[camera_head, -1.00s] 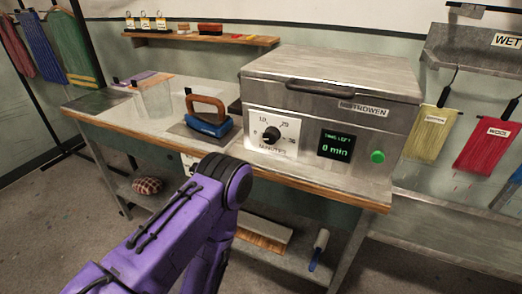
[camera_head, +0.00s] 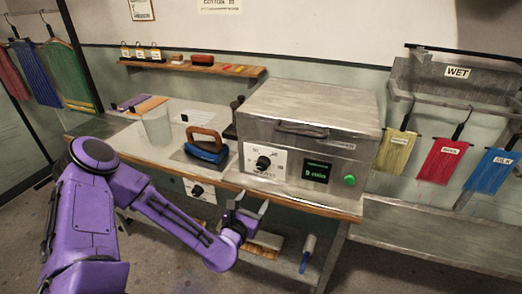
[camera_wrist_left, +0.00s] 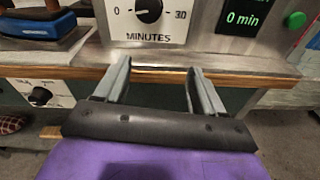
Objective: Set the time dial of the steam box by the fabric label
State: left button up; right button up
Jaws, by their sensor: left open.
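The steam box (camera_head: 310,112) stands on the bench with its lid shut. Its black time dial (camera_head: 263,163) sits on a white minutes panel; in the left wrist view the dial (camera_wrist_left: 148,10) shows between 0 and 30, its top cut off. The display (camera_head: 317,173) reads 0 min. My left gripper (camera_head: 252,203) is open and empty, in front of the bench edge and below the dial; in the left wrist view its fingers (camera_wrist_left: 160,68) point toward the panel, apart from it. Labelled yellow (camera_head: 396,153), red (camera_head: 442,160) and blue (camera_head: 490,170) fabrics hang at right. My right gripper is out of view.
A green button (camera_head: 349,181) is right of the display. A blue iron (camera_head: 207,147) and a clear container (camera_head: 157,127) stand left of the box. A second dial (camera_head: 197,191) is below the bench top. A WET shelf (camera_head: 440,75) is at right.

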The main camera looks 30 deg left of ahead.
aim_at(261, 166)
pick_arm(q)
jog(key=w+a+r+n+p, duration=0.1)
jog(key=w, duration=0.2)
jog(key=w+a+r+n, duration=0.1)
jog(key=w+a, duration=0.1)
jog(key=w, duration=0.2)
jog(key=w+a+r+n+t+y+p, duration=0.1)
jog(key=w, duration=0.3)
jog(key=shift+a+r+p, duration=0.3)
jog(key=shift+r+p, duration=0.05)
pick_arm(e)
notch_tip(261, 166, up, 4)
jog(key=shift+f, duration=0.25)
pick_arm(q)
jog(key=shift+c, duration=0.3)
jog(key=c, duration=1)
